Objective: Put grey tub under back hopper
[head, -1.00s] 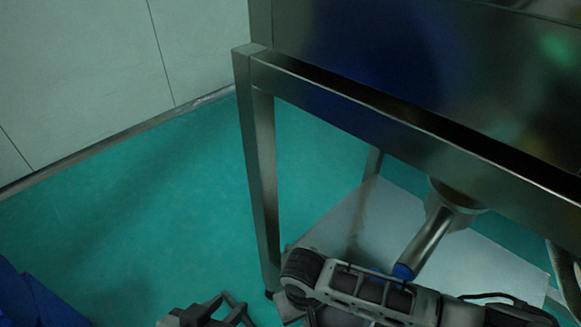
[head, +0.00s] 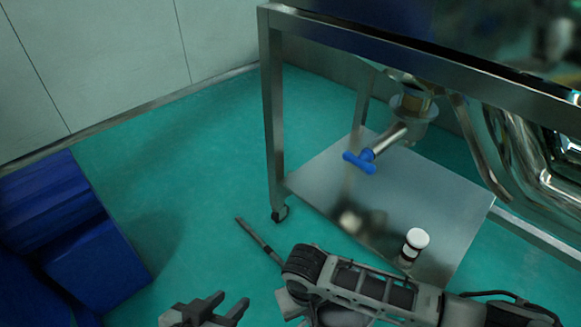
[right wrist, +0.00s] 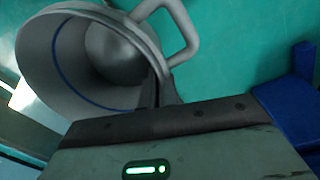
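The grey tub (right wrist: 75,85) shows in the right wrist view, tilted, with its open mouth, a blue line inside and a loop handle (right wrist: 185,30). My right gripper (right wrist: 155,92) is shut on the tub's wall near the handle. The head view does not show the tub. There, a metal hopper outlet (head: 413,106) with a blue handle (head: 360,161) hangs under the steel frame; I cannot tell if it is the back hopper. My left gripper (head: 226,303) is open and empty at the bottom of the head view.
The steel frame (head: 272,110) stands on a castor, with a bare metal lower shelf (head: 330,180) below the outlet. A white-capped piece (head: 417,238) stands at the shelf's front. Shiny pipes (head: 500,150) are at right.

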